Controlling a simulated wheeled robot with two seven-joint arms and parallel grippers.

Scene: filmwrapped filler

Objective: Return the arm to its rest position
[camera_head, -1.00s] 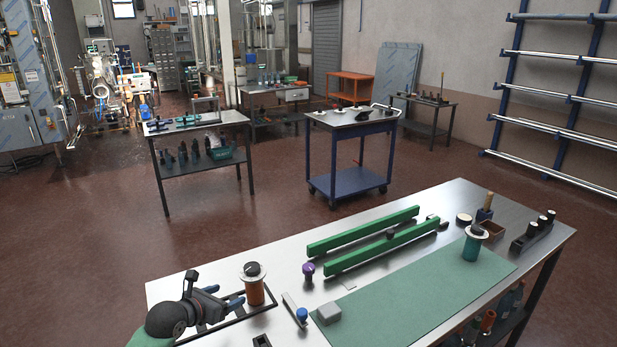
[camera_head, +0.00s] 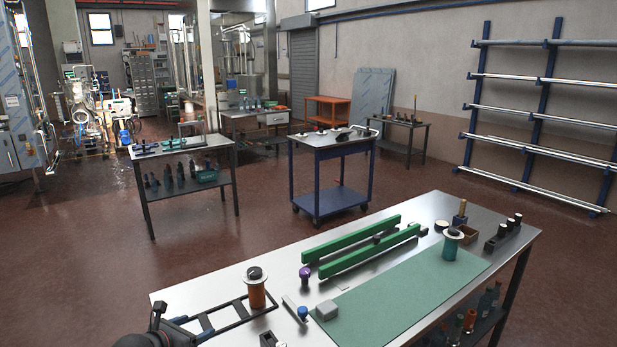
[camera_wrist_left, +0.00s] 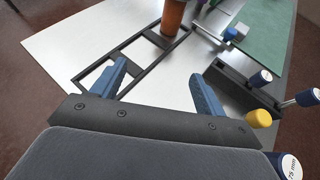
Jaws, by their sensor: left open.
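My left gripper (camera_head: 193,321) is at the bottom left of the head view, partly cut off by the frame edge. In the left wrist view its two blue fingers (camera_wrist_left: 160,80) stand wide apart with nothing between them. Beyond the fingers, a black rack frame (camera_wrist_left: 133,54) lies on the steel worktable (camera_head: 203,292). An orange cylinder with a white flange (camera_head: 257,291) stands at this frame, apart from the fingers; its lower part also shows in the wrist view (camera_wrist_left: 173,16). My right gripper is not in view.
A green mat (camera_head: 400,290) carries a teal cylinder with a white flange (camera_head: 450,247) and a grey block (camera_head: 326,310). Two green bars (camera_head: 368,250) and a purple-topped piece (camera_head: 304,275) lie behind it.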

